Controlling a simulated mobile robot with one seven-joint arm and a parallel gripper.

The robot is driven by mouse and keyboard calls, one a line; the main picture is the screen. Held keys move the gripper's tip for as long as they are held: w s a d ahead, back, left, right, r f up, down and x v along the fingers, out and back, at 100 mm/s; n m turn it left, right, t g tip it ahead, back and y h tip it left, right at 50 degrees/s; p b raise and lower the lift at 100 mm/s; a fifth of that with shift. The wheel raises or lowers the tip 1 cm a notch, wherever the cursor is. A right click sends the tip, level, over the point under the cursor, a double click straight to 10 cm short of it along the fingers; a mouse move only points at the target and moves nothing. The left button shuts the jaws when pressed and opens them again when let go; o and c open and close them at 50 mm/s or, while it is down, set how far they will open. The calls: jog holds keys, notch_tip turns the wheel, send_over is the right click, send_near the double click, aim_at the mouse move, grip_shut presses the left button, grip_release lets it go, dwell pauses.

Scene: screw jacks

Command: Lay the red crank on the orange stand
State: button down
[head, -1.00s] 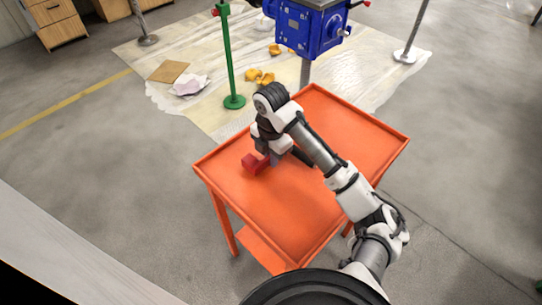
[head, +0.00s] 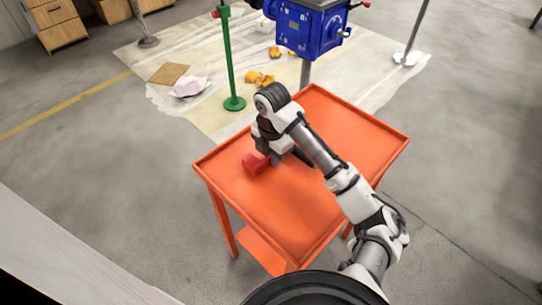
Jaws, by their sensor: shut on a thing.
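The orange stand (head: 300,220) is a low table with a raised rim and a lower shelf, in the middle of the head view. The red crank (head: 254,164) is a small red block-like piece at the left part of its top, at or just above the surface; contact is hard to tell. My gripper (head: 270,158) is over the stand's top, shut on the red crank at its right end. The arm and wrist hide part of the crank and the jaws.
A green post (head: 229,62) on a round base stands behind the stand. A blue machine (head: 308,28) on a grey post is at the back. Yellow pieces (head: 262,79) lie on a pale floor sheet (head: 210,115). The stand's front top is clear.

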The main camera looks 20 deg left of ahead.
jog(key=shift+s+f, duration=0.25)
jog(key=shift+f, duration=0.7)
jog(key=c, duration=1.4)
grip_release()
jog(key=shift+c, duration=0.2)
jog(key=shift+d, duration=0.15)
jog(key=shift+c, duration=0.2)
jog(key=shift+w+r, duration=0.1)
jog(key=shift+r, duration=0.4)
jog(key=shift+o, duration=0.4)
notch_tip(320, 180, up, 15)
jog(key=shift+f, duration=0.15)
